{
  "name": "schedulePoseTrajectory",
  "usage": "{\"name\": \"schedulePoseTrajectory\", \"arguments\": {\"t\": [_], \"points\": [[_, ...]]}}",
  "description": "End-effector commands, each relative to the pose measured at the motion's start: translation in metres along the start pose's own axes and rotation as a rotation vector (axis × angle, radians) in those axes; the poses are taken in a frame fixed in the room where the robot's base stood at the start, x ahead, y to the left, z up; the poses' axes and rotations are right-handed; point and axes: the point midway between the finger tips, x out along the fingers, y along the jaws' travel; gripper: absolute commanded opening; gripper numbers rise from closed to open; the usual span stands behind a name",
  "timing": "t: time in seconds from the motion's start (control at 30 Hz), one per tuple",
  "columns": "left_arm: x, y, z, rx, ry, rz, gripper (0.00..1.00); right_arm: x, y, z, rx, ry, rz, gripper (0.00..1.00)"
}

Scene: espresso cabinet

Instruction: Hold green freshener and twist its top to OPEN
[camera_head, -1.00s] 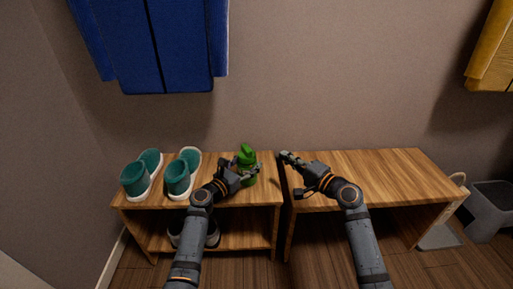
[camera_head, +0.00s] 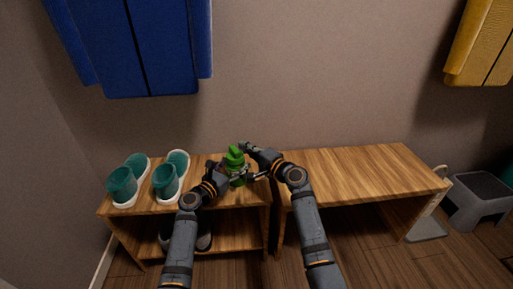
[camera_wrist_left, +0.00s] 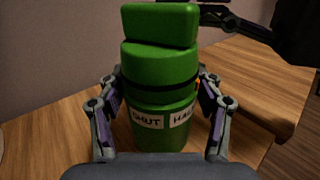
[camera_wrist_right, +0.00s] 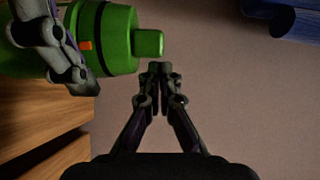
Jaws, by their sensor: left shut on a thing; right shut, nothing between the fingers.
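The green freshener (camera_head: 237,172) is upright at the right end of the left wooden bench. My left gripper (camera_wrist_left: 161,78) is shut around its body, one finger on each side. In the left wrist view its block-shaped top knob (camera_wrist_left: 158,24) sits above a dark ring. A "SHUT" label (camera_wrist_left: 147,119) and a partly hidden label starting "HA" show low on the body. My right gripper (camera_wrist_right: 160,70) is shut and empty. Its fingertips are close beside the knob, with a small gap in the right wrist view. An orange mark (camera_wrist_right: 85,45) shows on the body there.
Teal shoes (camera_head: 123,184) stand on the left bench (camera_head: 205,165), with dark shoes on its lower shelf. The right bench (camera_head: 365,172) top is clear. A blue garment (camera_head: 150,45) and a yellow one (camera_head: 480,45) hang on the wall. A grey stool (camera_head: 480,190) stands far right.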

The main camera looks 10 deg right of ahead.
Motion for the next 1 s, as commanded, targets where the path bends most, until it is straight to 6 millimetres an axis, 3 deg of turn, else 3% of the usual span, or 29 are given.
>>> {"name": "schedulePoseTrajectory", "arguments": {"t": [1.0], "points": [[0.0000, -0.0002, -0.0003, 0.000, 0.000, 0.000, 0.16, 0.0058, 0.0014, 0.0116, 0.002, -0.102, 0.005, 0.00]]}}
